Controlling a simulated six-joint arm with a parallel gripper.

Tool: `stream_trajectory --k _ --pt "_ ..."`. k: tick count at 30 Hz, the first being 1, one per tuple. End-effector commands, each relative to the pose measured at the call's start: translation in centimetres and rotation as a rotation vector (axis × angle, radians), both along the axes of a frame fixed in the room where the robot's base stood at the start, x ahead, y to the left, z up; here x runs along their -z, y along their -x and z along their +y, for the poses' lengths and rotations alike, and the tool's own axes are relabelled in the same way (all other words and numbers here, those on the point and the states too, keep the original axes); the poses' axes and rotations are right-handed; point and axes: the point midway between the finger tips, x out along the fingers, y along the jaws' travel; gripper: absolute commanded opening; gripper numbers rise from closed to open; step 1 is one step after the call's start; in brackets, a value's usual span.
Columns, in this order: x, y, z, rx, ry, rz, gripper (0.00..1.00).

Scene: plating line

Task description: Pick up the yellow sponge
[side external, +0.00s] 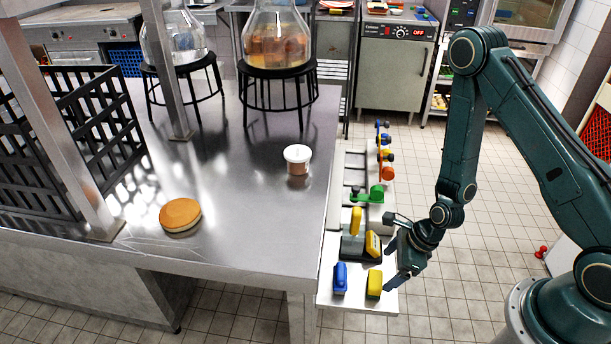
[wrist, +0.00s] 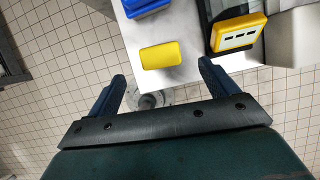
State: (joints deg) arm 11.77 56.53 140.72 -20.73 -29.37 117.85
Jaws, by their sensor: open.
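The yellow sponge (side external: 374,284) lies near the front end of a narrow white shelf (side external: 358,301) beside the steel table. In the wrist view the yellow sponge (wrist: 162,55) lies flat near the shelf edge, ahead of the gap between my fingertips. My gripper (side external: 390,268) is open and empty, just right of the sponge in the side view and apart from it. In the wrist view both fingers of my gripper (wrist: 162,76) show, spread wider than the sponge.
A blue block (side external: 340,277) lies left of the sponge. A yellow-faced device (side external: 373,245) on a dark base stands close behind it. Green, orange and blue items line the shelf farther back. The steel table (side external: 235,215) holds a round sponge-like cake (side external: 180,215) and a lidded tub (side external: 297,158).

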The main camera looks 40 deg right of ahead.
Motion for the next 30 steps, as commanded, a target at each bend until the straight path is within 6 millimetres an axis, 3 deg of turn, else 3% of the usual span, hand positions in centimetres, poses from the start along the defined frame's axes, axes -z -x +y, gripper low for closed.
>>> stream_trajectory --k 23,30 --pt "1.8 -0.5 0.5 0.001 -0.001 0.001 0.85" --pt "3.3 -1.0 0.9 -0.001 -0.001 0.002 0.85"
